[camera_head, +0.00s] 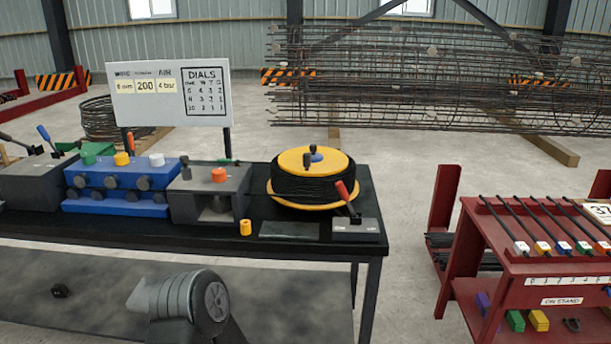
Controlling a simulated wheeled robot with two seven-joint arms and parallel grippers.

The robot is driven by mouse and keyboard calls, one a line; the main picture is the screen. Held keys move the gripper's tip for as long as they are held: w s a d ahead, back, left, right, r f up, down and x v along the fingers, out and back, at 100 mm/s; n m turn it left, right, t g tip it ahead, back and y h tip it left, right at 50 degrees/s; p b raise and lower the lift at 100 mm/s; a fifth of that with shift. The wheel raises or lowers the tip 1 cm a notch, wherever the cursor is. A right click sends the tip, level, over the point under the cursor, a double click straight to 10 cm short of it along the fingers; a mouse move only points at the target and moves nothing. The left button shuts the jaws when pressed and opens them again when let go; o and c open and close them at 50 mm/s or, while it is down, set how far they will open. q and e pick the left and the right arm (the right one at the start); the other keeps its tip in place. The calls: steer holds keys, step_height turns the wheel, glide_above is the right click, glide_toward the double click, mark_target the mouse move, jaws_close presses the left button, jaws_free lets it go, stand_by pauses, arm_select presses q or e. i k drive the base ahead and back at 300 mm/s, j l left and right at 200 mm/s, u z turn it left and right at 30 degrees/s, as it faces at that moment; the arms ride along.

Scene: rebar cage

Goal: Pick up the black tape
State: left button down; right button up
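Neither of my grippers shows.
The black table (150,236) holds a blue box (120,205), grey boxes, a small yellow cylinder (245,227) and a yellow reel of black wire (312,180). A red rack (480,260) with rods stands at right. Bare floor lies between table and rack.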

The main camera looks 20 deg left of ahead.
mark_target(59, 289)
steer(key=u, duration=2.15)
steer(key=i+j+u, duration=0.3)
steer(key=i, duration=0.2)
steer(key=i+j+u, duration=0.3)
steer(key=i, duration=0.25)
steer(key=i+u, duration=0.3)
steer(key=i, duration=0.2)
steer(key=i+z, duration=0.25)
steer(key=i, duration=0.25)
steer(key=i+j+z, duration=0.25)
steer(key=i, duration=0.25)
steer(key=i+j+z, duration=0.1)
steer(key=z, duration=0.3)
steer(key=i+j+z, duration=0.2)
steer(key=z, duration=0.25)
steer(key=i+j+z, duration=0.2)
steer(key=z, duration=0.2)
steer(key=i+j+z, duration=0.1)
steer(key=j+z, duration=0.3)
steer(key=i+j+z, duration=0.1)
steer(key=z, duration=0.3)
steer(key=j+z, duration=0.65)
steer(key=j, duration=0.2)
steer(key=i, duration=0.7)
